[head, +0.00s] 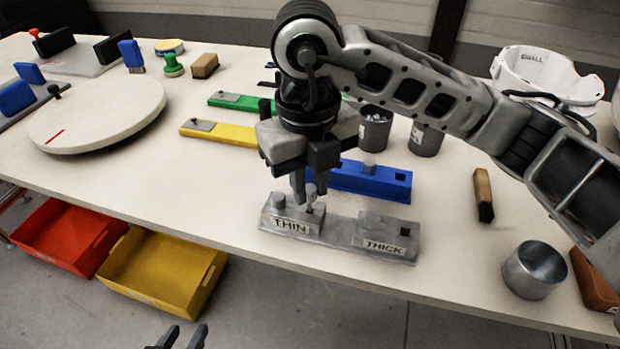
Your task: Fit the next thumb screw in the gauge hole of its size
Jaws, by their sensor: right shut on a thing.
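A grey gauge block (340,232) lies near the table's front edge, labelled THIN on its left part and THICK on its right part. One grey thumb screw (278,202) stands on the THIN part. My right gripper (309,190) points down over the THIN part, shut on another grey thumb screw (312,208). This screw is upright just right of the standing one; I cannot tell whether its tip is in a hole. The THICK part has a dark square opening near its right end. My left gripper (181,338) is at the bottom edge, its fingertips apart and empty.
Behind the gauge lie a blue block (372,180), a yellow block (225,133) and a green block (235,102). Dark cups (375,128) stand behind. A metal cup (534,270) and a brush (483,195) are at right. A round turntable (95,115) is at left.

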